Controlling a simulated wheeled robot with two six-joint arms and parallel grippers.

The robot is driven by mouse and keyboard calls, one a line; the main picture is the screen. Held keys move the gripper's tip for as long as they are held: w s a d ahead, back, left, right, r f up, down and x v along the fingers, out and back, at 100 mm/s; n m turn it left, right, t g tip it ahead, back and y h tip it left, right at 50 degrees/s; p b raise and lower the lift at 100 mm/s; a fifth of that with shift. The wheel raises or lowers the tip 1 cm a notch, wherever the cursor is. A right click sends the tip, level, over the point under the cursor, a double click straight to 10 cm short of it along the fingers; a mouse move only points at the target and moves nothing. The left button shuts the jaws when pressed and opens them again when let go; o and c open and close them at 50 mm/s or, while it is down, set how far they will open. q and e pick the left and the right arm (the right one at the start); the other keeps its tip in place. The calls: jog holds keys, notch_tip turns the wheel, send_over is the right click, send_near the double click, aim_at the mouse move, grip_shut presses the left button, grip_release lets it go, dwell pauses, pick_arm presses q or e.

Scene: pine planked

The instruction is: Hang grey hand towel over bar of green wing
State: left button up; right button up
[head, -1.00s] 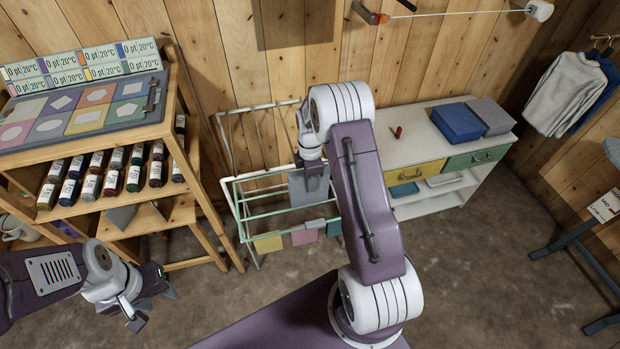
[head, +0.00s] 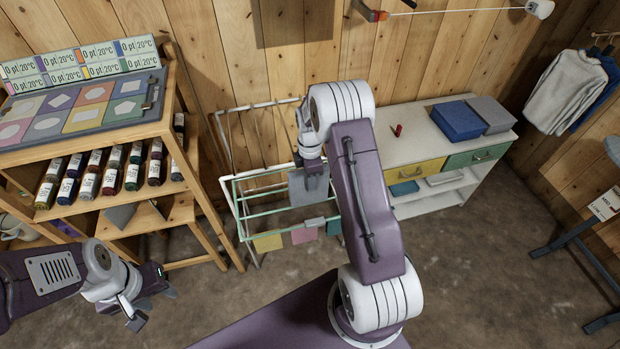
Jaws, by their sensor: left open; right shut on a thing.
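The grey hand towel (head: 306,191) hangs down at the drying rack, beside the green bars of the rack's wing (head: 272,209). My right gripper (head: 313,168) is shut on the towel's upper part. My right arm hides the right end of the wing and part of the towel's right side. I cannot tell whether the towel lies over a bar or only in front of it. My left gripper (head: 140,307) is open and empty at the lower left, well away from the rack.
Yellow (head: 267,242) and pink (head: 304,235) cloths hang low on the rack. A wooden shelf with bottles (head: 110,175) stands at left. A white cabinet (head: 425,148) with blue (head: 457,121) and grey boxes stands at right. The floor in front is clear.

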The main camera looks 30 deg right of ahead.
aim_at(310, 193)
notch_tip(310, 193, down, 17)
jog(key=b, duration=1.1)
dwell(0.6)
dwell(0.5)
jog(key=o, duration=1.6)
notch_tip(310, 193, up, 9)
jog(key=p, duration=0.6)
jog(key=shift+r+p, duration=0.1)
jog(key=shift+p, duration=0.25)
